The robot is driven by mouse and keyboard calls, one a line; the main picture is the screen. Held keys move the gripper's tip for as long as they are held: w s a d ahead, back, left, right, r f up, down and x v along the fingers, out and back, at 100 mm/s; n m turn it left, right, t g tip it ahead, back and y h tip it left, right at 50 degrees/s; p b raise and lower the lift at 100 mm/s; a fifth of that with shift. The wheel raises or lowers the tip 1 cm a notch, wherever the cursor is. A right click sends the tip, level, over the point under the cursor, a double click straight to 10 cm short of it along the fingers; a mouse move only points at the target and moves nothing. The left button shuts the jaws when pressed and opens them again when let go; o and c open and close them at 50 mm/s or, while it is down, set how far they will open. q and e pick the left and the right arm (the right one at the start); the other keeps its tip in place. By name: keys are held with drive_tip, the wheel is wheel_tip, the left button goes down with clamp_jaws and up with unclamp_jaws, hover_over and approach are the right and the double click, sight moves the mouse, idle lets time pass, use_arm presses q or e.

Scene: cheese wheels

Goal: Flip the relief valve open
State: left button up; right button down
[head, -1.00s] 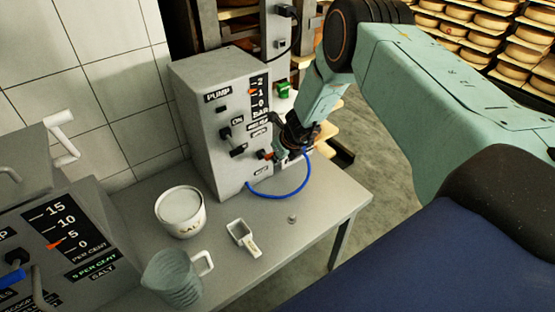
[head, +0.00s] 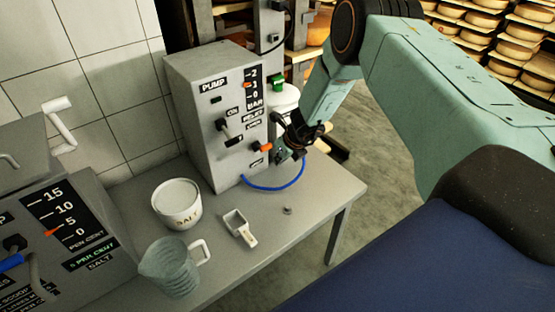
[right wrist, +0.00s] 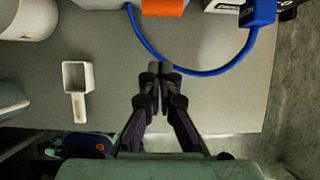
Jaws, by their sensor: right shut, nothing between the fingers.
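The grey pump box (head: 205,125) stands on the bench against the tiled wall. Its relief valve is a small orange-tipped lever (head: 263,147) between the open label above and the shut label below. The lever sticks outward from the panel; its exact setting is hard to tell. The orange tip also shows at the top edge of the right wrist view (right wrist: 165,7). My right gripper (head: 284,153) is shut and empty, close to the right of the lever and apart from it. In the right wrist view its fingertips (right wrist: 160,70) meet below the orange tip. My left gripper is out of view.
A blue hose (head: 275,188) loops from the box over the bench, near my right fingers. The bench front is mostly clear.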

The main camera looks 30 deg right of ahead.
wheel_tip(320, 180, up, 10)
drive_tip(key=p, duration=0.5)
drive_tip(key=shift+w+d+f, duration=0.15)
drive_tip(key=shift+w+f, duration=0.05)
drive_tip(key=shift+w, duration=0.2)
drive_tip(key=shift+s, duration=0.1)
